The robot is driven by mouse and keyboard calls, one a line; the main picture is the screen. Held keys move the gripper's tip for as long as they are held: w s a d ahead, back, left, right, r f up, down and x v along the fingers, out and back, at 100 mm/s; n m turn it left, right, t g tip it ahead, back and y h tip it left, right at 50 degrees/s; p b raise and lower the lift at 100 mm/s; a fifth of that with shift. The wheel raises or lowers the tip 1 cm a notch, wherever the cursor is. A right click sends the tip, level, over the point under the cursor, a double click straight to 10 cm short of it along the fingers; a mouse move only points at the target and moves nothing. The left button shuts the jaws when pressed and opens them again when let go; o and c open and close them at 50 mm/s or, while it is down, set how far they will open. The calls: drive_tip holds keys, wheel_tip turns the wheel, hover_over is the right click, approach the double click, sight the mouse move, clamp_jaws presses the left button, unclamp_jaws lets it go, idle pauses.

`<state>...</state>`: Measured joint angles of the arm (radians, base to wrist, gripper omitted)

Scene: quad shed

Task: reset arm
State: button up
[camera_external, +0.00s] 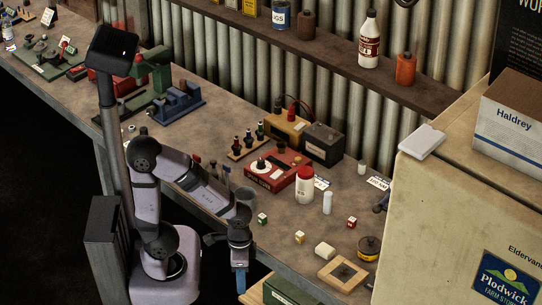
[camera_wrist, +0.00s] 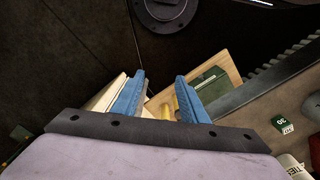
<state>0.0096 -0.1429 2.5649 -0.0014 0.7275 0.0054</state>
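My gripper (camera_external: 240,283) hangs pointing down just off the front edge of the workbench, near the left side of a low wooden crate. In the wrist view my gripper (camera_wrist: 160,84) has its two blue fingers apart, with no object held between them. Behind the gap, part of the wooden crate (camera_wrist: 222,62) and a small yellow thing (camera_wrist: 170,106) show; I cannot tell what the yellow thing is.
A white bottle (camera_external: 304,186) stands farther back. A cream cabinet (camera_external: 440,205) bounds the right.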

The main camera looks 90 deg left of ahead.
wheel_tip(320, 180, up, 16)
drive_tip(key=p, duration=1.4)
drive_tip(key=shift+w+a, duration=0.15)
drive_tip(key=shift+w, duration=0.05)
